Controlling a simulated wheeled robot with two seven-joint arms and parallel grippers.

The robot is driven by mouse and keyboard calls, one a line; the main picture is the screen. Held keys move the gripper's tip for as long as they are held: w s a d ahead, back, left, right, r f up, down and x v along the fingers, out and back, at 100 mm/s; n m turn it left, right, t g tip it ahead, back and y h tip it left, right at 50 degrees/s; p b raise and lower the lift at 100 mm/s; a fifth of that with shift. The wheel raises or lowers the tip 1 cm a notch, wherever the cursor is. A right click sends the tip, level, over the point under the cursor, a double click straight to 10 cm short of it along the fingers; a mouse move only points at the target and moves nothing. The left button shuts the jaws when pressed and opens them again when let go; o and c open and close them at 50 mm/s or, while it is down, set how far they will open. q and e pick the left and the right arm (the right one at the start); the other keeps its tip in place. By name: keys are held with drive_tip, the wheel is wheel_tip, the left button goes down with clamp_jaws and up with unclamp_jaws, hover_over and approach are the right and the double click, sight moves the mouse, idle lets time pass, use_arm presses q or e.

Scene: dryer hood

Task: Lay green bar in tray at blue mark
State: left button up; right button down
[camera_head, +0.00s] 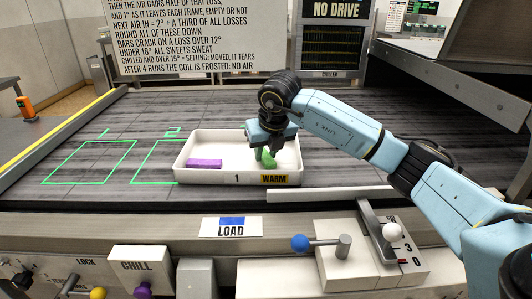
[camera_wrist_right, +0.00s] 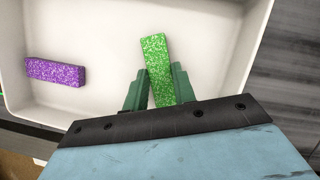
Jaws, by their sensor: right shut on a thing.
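The green bar (camera_wrist_right: 156,62) is speckled and sits between the green fingers of my right gripper (camera_wrist_right: 160,88), which is shut on it. In the head view the right gripper (camera_head: 264,150) is inside the right half of the white tray (camera_head: 228,179), with the green bar (camera_head: 266,158) partly hidden by it. Whether the bar touches the tray floor I cannot tell. A blue mark (camera_head: 232,221) shows on the LOAD label in front of the tray. My left gripper is not in view.
A purple bar (camera_head: 205,163) lies in the left part of the tray. Green outlines (camera_head: 90,161) mark free belt to the left. A blue-knobbed lever (camera_head: 300,243) and a white-knobbed lever (camera_head: 391,231) stand at the front. A sign (camera_head: 197,35) hangs behind.

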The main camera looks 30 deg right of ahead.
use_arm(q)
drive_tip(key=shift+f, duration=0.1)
use_arm(e)
drive_tip(key=shift+f, duration=0.15)
drive_tip(key=c, duration=1.4)
unclamp_jaws()
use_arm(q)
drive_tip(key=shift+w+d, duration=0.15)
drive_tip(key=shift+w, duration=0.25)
use_arm(e)
drive_tip(key=shift+o, duration=1.3)
drive_tip(key=shift+r, duration=0.4)
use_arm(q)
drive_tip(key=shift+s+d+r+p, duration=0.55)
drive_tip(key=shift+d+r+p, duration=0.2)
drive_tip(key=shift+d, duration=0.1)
use_arm(e)
drive_tip(key=v, duration=1.1)
drive_tip(key=shift+s+r, duration=0.2)
